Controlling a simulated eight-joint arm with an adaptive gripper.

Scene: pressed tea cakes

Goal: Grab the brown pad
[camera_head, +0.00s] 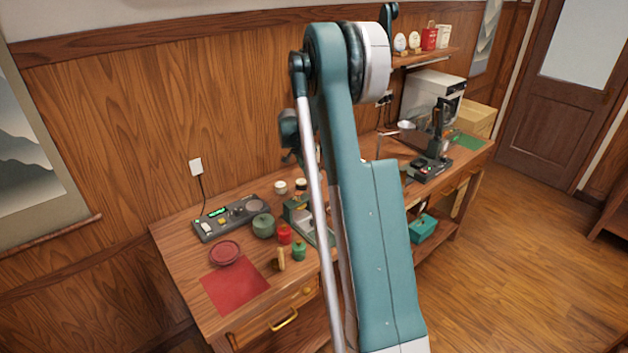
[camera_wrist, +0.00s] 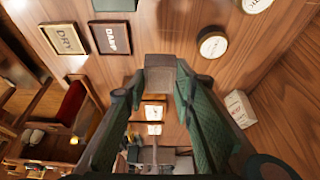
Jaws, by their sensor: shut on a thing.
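In the wrist view my gripper (camera_wrist: 160,88) has its two green-padded fingers closed in around a small brown block (camera_wrist: 160,64), which looks like the brown pad. The block sits between the fingertips, with its far end showing past them. In the head view my arm covers the middle of the scene, and I cannot make out the fingertips or the brown pad there.
The wooden bench (camera_head: 185,235) carries a dark red mat (camera_head: 235,287), a red dish (camera_head: 226,252), a green pot (camera_head: 263,225) and a scale-like device (camera_head: 230,217). The wrist view shows framed DRY (camera_wrist: 65,39) and DAMP (camera_wrist: 110,38) signs.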

